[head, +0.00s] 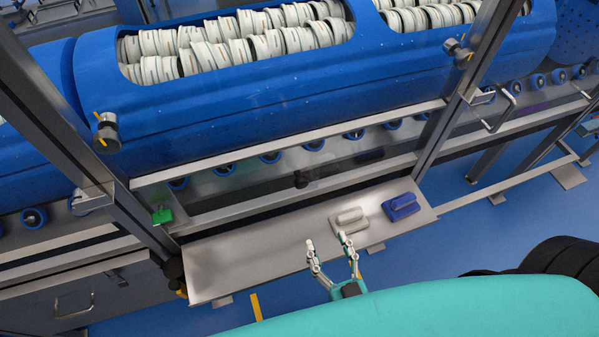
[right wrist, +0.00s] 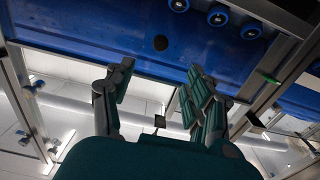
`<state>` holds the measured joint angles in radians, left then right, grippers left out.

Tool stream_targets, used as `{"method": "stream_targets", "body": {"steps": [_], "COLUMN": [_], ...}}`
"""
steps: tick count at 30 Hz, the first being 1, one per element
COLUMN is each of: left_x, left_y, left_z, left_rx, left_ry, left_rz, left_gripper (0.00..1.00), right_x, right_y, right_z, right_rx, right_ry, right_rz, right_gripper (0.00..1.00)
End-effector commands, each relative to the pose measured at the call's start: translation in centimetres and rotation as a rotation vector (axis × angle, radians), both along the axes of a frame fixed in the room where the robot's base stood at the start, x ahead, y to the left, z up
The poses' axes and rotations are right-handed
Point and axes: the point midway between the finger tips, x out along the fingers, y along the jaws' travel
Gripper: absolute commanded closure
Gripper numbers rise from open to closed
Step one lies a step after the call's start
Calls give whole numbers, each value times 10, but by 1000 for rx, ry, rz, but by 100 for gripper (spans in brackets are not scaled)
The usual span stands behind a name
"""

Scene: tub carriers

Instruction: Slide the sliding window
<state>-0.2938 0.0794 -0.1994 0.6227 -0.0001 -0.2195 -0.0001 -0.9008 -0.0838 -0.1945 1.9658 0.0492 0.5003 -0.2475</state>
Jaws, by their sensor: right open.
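The sliding window is a clear panel in the metal frame in front of the blue drum. Its metal top rail (head: 290,144) runs between two posts, and a small dark knob (head: 301,180) shows low on the panel. My right gripper (head: 327,241) is open and empty, over the front edge of the metal shelf and below the knob, apart from it. In the right wrist view my open fingers (right wrist: 160,72) point towards the blue drum, with a dark round spot between and beyond them; I cannot tell if it is the knob. My left gripper is not in view.
A grey block-shaped item (head: 348,219) and a blue one (head: 402,206) lie on the metal shelf (head: 240,262), whose left part is clear. The blue drum (head: 250,95) holds many white discs. Metal posts (head: 140,215) stand at both sides. Dark round objects (head: 565,258) are at right.

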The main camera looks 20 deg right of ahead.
Motion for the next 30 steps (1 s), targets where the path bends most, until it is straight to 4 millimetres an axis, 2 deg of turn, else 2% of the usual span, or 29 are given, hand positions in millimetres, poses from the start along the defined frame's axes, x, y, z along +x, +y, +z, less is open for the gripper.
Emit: {"method": "stream_targets", "body": {"steps": [3, 8, 21, 25, 30], "left_x": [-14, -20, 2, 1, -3], "left_y": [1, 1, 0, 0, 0], "left_z": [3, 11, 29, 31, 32], "left_rx": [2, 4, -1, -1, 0], "left_ry": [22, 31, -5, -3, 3], "left_rz": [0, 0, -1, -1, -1], "left_gripper": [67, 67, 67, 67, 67], "right_x": [16, 50, 142, 158, 168], "right_y": [1, 2, 5, 6, 6], "right_z": [2, 3, 1, -1, -2], "right_rx": [0, 0, 0, 0, 0], "right_ry": [-3, -4, 1, 2, 4], "right_rz": [0, 0, 0, 0, 1], "right_gripper": [45, 45, 45, 45, 45]}}
